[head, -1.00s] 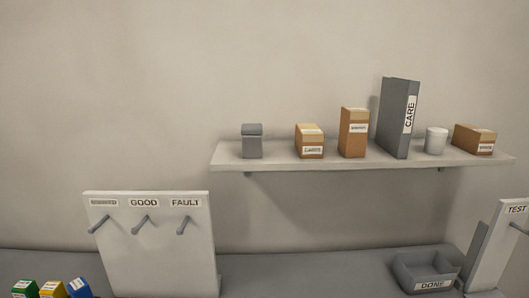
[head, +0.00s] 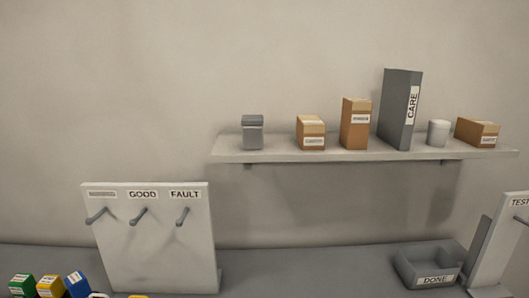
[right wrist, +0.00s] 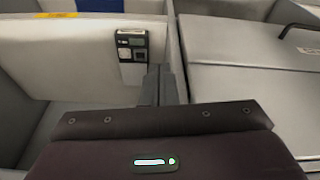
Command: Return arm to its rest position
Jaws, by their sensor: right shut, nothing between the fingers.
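My right gripper (right wrist: 160,84) shows in the right wrist view, its dark fingers shut together with nothing between them. The fingers point toward a pale panel (right wrist: 75,55) that carries a small black-and-white device (right wrist: 132,45). The device sits just beyond and left of the fingertips; I cannot tell whether they touch. Neither gripper shows in the head view, and my left gripper is in no frame.
A pegboard (head: 155,245) marked GOOD and FAULT stands on the grey bench (head: 310,270). Coloured boxes (head: 50,287) sit at lower left. A DONE tray (head: 428,265) and TEST board (head: 505,240) stand at right. A shelf (head: 275,154) holds boxes and a binder.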

